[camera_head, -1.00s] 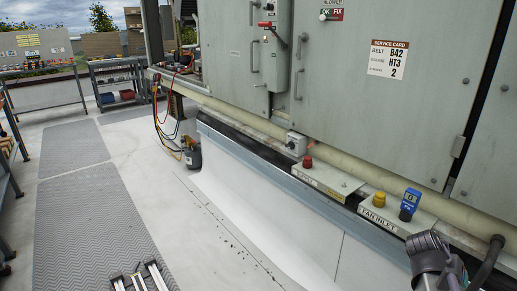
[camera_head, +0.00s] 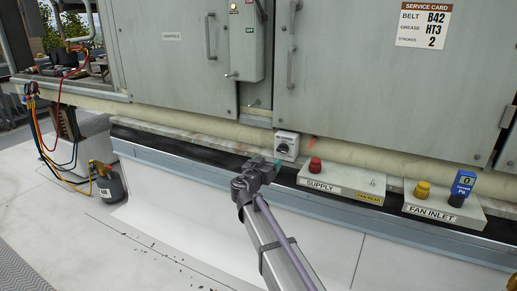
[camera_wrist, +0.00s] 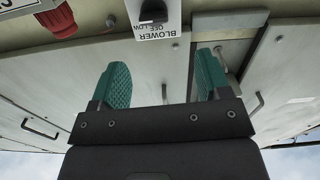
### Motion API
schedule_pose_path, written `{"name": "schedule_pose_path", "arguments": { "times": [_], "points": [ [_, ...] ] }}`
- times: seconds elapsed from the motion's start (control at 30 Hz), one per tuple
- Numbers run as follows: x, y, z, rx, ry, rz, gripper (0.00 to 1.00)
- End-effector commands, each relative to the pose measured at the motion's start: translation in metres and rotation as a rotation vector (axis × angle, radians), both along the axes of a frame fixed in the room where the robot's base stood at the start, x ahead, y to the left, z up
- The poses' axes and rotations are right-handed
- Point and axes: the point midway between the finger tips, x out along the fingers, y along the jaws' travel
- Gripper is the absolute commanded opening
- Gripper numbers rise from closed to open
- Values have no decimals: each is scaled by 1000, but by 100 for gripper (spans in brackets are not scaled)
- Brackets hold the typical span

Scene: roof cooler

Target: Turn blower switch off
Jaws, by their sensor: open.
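The blower switch (camera_head: 286,146) is a small white box with a dark rotary knob, on the ledge under the grey cabinet doors. In the wrist view the switch (camera_wrist: 155,20) is upside down at the top, with the label BLOWER and smaller OFF and LOW marks. I cannot tell which mark the knob points to. My gripper (camera_head: 276,167) is just below and left of the switch in the head view. In the wrist view my gripper (camera_wrist: 163,75) is open, its two teal fingers apart and empty. The knob lies beyond the fingertips, between their lines, with no contact visible.
Right of the switch are the SUPPLY box (camera_head: 340,186) with a red cap (camera_head: 314,166) and the FAN INLET box (camera_head: 440,208) with a yellow cap (camera_head: 422,190) and blue gauge (camera_head: 462,187). A pale pipe (camera_head: 210,122) runs along the ledge.

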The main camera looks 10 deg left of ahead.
Motion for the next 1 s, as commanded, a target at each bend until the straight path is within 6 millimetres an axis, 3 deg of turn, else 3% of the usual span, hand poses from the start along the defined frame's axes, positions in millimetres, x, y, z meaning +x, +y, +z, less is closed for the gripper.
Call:
{"name": "schedule_pose_path", "arguments": {
  "times": [0.27, 0.7, 1.0],
  "points": [
    [5, -1, -1, 59, -15, 4, 70],
    [92, -26, -1, 58, -13, 3, 70],
    [104, -30, -1, 58, -13, 4, 70]
  ]
}}
